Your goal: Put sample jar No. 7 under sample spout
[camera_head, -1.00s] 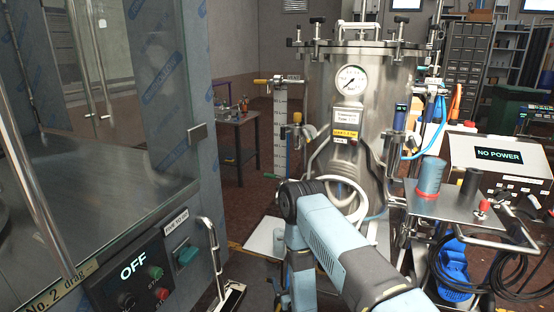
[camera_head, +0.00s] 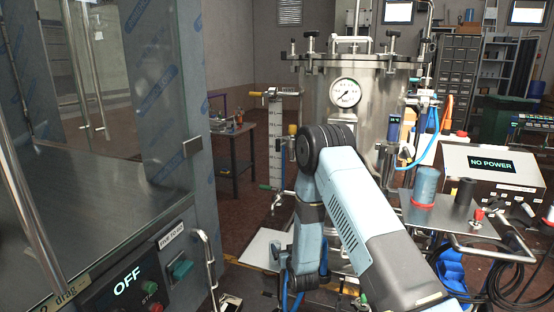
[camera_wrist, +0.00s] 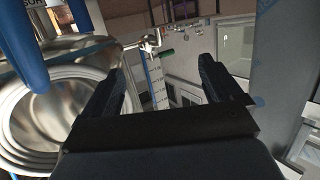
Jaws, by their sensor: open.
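My gripper (camera_wrist: 163,85) is open, with nothing between its two dark fingers in the wrist view. In the head view my raised arm bends downward in front of the steel vessel (camera_head: 310,95), and the gripper cannot be made out there. A fitting with a green tip (camera_wrist: 166,52) shows beyond the fingers in the wrist view. I cannot tell which fitting is the sample spout. No jar marked No. 7 can be picked out.
A filmwrapped cabinet (camera_head: 160,110) with an OFF panel (camera_head: 127,280) stands close at left. A small table (camera_head: 232,135) with small items is behind. At right, a metal tray (camera_head: 440,218) holds a blue cylinder (camera_head: 425,185). Shiny round metal (camera_wrist: 50,115) lies left in the wrist view.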

